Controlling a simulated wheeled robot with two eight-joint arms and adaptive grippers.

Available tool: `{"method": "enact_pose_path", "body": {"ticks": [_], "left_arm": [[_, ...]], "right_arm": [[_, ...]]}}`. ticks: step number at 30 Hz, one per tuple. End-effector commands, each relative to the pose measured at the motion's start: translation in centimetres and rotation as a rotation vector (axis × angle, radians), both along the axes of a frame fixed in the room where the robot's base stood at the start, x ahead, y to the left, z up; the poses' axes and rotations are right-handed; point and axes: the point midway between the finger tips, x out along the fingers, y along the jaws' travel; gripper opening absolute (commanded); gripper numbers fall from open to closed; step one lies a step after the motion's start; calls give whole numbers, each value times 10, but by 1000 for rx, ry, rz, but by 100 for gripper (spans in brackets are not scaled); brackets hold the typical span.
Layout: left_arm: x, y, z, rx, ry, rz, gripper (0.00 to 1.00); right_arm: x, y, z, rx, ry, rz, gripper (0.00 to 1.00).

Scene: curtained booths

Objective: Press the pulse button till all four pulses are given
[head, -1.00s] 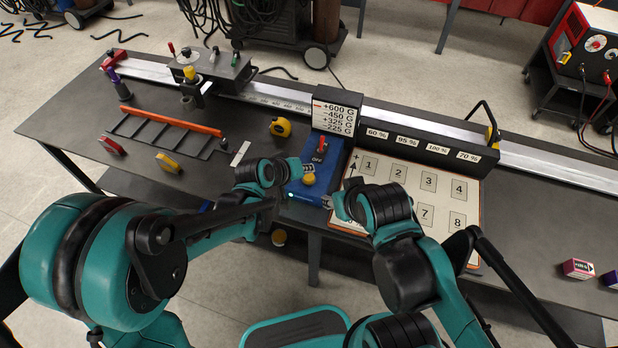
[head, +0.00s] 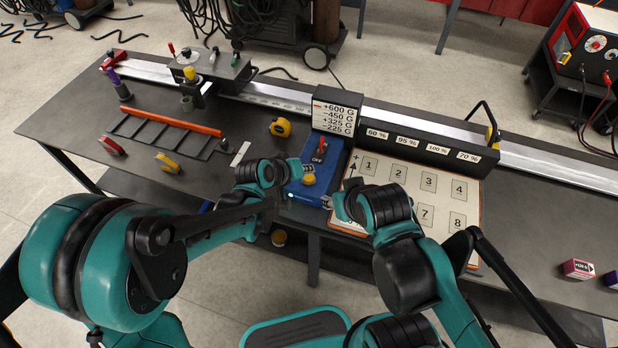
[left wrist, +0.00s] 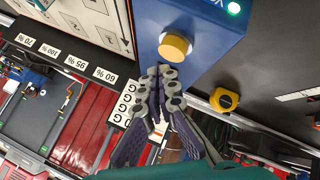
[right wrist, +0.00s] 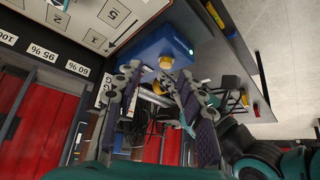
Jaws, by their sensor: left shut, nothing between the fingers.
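The blue pulse box (head: 296,188) stands at the bench's front edge, with a round yellow button (head: 309,179), a red lever (head: 322,145) by an OFF label, and a lit green lamp (left wrist: 234,8). My left gripper (left wrist: 165,70) is shut and empty, its fingertips right beside the yellow button in the left wrist view; I cannot tell whether they touch it. My right gripper (right wrist: 157,70) is open and empty, its fingers apart, with the blue box and button beyond them in the right wrist view. A card (head: 336,117) lists +600, -450, +325 and -225 G.
A board with numbered squares (head: 412,190) lies right of the box, below percent labels (head: 437,149). A pink box (head: 578,268) lies far right.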

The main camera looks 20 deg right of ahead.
Motion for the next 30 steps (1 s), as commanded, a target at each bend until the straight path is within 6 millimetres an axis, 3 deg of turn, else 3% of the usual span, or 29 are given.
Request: {"method": "enact_pose_path", "body": {"ticks": [6, 30], "left_arm": [[0, 0, -9, 0, 0, 0, 0], [0, 0, -14, 0, 0, 0, 0]], "right_arm": [[0, 0, -9, 0, 0, 0, 40], [0, 0, -14, 0, 0, 0, 40]]}}
